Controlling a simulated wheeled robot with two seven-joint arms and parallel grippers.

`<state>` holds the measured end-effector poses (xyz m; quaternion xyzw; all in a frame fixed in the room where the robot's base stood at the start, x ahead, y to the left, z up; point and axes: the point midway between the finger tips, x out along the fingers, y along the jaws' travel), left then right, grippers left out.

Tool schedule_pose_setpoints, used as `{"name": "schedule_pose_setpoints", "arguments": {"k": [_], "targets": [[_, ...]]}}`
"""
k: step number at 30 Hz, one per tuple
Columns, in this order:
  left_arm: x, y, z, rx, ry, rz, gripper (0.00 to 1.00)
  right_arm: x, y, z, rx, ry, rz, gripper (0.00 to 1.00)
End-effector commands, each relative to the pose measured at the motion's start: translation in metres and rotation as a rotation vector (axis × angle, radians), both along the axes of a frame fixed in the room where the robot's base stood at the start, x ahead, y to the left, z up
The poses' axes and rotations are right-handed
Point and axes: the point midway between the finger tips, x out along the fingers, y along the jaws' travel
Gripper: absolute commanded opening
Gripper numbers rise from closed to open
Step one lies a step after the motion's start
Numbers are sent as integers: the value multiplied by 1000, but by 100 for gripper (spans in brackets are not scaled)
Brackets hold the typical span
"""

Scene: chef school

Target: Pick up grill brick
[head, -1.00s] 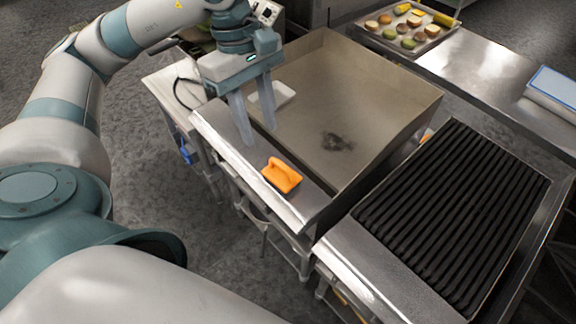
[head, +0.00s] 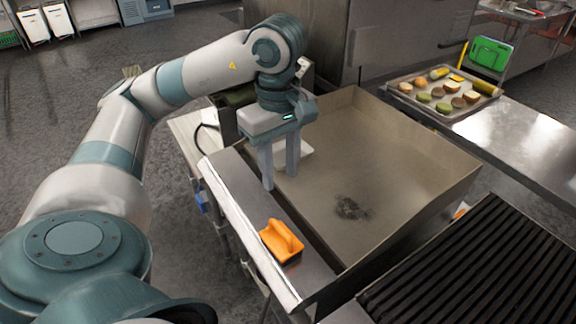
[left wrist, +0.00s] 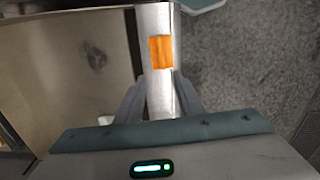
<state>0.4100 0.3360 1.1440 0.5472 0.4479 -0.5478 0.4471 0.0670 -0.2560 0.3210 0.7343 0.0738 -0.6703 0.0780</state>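The grill brick (head: 282,241) has an orange handle and a dark base. It lies on the steel front ledge of the griddle in the head view. In the left wrist view the orange brick (left wrist: 161,52) shows on the ledge, beyond and between the fingers. My left gripper (head: 281,180) points down above the ledge and griddle, behind the brick in the head view. Its two fingers are apart with nothing between them. In the left wrist view the fingers (left wrist: 160,98) also stand apart. My right gripper is not in view.
The griddle pan (head: 390,180) has raised walls and a dark burnt patch. A black ribbed grill (head: 490,270) stands to the right. A tray (head: 440,112) with sliced food sits on a steel counter (head: 530,135). A white dish (head: 297,150) lies behind my gripper.

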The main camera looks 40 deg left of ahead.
Motion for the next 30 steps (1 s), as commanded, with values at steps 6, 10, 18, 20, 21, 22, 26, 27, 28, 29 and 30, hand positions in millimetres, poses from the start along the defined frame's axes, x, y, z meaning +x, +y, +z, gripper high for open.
{"name": "schedule_pose_setpoints", "arguments": {"k": [6, 10, 18, 20, 21, 22, 26, 27, 28, 29, 30], "targets": [[0, 0, -8, 0, 0, 0, 34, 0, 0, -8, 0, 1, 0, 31], [0, 0, -7, 0, 0, 0, 34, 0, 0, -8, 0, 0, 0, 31], [0, 0, -10, 0, 1, 0, 34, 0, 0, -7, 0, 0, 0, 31], [0, 0, -14, -1, 2, 0, 34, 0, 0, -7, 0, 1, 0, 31], [-1, 0, -16, 0, 3, 0, 34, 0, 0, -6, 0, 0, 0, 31], [-1, 0, -19, 1, 3, 0, 34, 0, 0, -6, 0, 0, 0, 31], [-1, 0, -31, 1, 3, -1, 34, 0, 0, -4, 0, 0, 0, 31], [-2, 0, -35, 0, 5, -1, 34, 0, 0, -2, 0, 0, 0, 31], [-1, 0, -39, 1, 5, 1, 34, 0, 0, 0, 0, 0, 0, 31], [-2, 0, -44, 1, 7, 1, 34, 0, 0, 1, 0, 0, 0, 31], [-2, 0, -50, 1, 5, 1, 34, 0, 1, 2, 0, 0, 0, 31]]}}
